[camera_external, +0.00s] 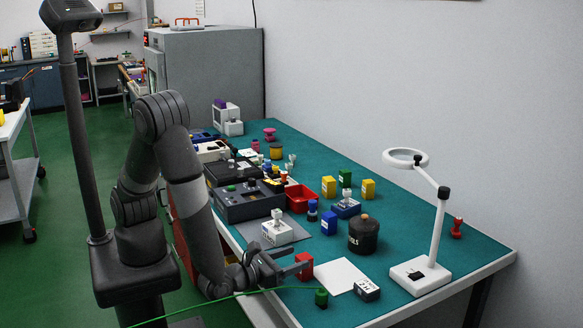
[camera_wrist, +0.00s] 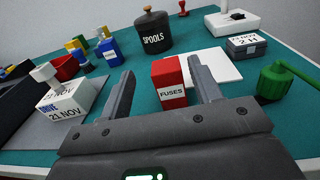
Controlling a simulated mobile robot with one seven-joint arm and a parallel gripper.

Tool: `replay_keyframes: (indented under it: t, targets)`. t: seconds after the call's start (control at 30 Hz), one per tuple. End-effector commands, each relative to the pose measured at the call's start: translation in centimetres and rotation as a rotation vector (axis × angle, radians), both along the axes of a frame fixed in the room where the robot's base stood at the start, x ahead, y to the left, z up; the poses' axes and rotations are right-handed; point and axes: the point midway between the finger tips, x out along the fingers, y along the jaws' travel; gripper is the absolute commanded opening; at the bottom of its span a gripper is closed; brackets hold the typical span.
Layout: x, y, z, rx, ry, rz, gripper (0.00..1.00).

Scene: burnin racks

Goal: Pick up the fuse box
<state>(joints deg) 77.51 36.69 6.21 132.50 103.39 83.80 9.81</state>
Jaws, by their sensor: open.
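The fuse box is a small red upright box (camera_wrist: 169,84) with a white label reading "FUSES". It stands on the teal bench top just beyond my fingers in the wrist view, and shows as a red block (camera_external: 304,266) in the external view. My gripper (camera_wrist: 163,92) is open and low over the bench's near edge. Its two fingers point towards the box, one to the left and one to the right of it. The box looks to be at or just beyond the fingertips; I cannot tell the exact depth. Nothing is held.
A white sheet (camera_external: 338,275) lies beside the box. A black "SPOOLS" jar (camera_wrist: 151,34) stands behind. A green piece with a cord (camera_wrist: 277,78) is at right, a white "DRIVE" block (camera_wrist: 68,98) at left. A magnifier lamp (camera_external: 422,272) stands farther right.

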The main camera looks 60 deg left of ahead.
Motion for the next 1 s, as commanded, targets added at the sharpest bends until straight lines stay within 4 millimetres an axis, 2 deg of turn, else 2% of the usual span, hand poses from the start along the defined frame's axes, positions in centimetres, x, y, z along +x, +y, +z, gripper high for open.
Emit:
replay_keyframes:
  t: [0.17, 0.43, 0.67, 1.0]
  targets:
    - [1.2, -0.1, -0.2, -0.001, -0.001, 0.004, 0.58]
    - [5.1, -0.3, -0.5, -0.001, -0.001, 0.005, 0.58]
    - [5.4, -0.3, -0.5, 0.000, 0.000, 0.001, 0.58]
    - [5.4, -0.3, -0.5, 0.000, 0.000, 0.002, 0.32]
